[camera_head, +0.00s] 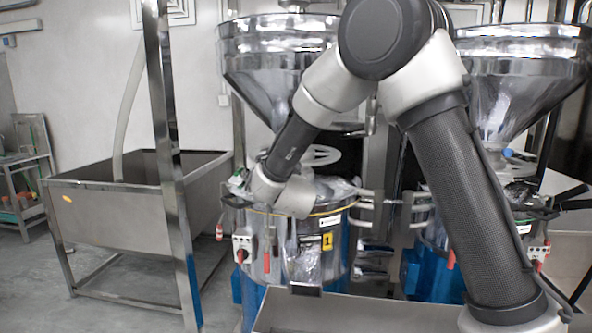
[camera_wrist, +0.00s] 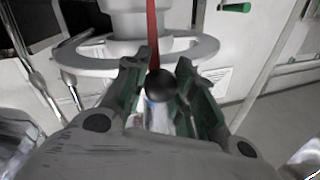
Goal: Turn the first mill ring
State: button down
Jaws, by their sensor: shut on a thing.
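The first mill (camera_head: 290,235) is the left one, marked with a yellow "1" label, with a steel hopper above. Its pale ring (camera_head: 320,155) shows partly behind my arm. In the wrist view, the white ring (camera_wrist: 88,65) curves around a pale column, just beyond my fingers. My gripper (camera_wrist: 161,82) is shut on a round black knob (camera_wrist: 160,88) between its green-lined fingers. A red rod (camera_wrist: 152,35) rises behind the knob. In the head view, my wrist hides most of the fingers and the knob.
A second mill (camera_head: 520,215) stands to the right, partly behind my arm. A steel trough (camera_head: 350,312) lies in front of the first mill. A large steel bin (camera_head: 115,210) on legs stands left. Open floor lies at the lower left.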

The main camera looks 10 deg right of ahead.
jog(key=shift+w+a, duration=0.1)
jog(key=shift+a, duration=0.3)
jog(key=c, duration=1.1)
grip_release()
jog(key=s, duration=1.2)
jog(key=shift+a, duration=0.25)
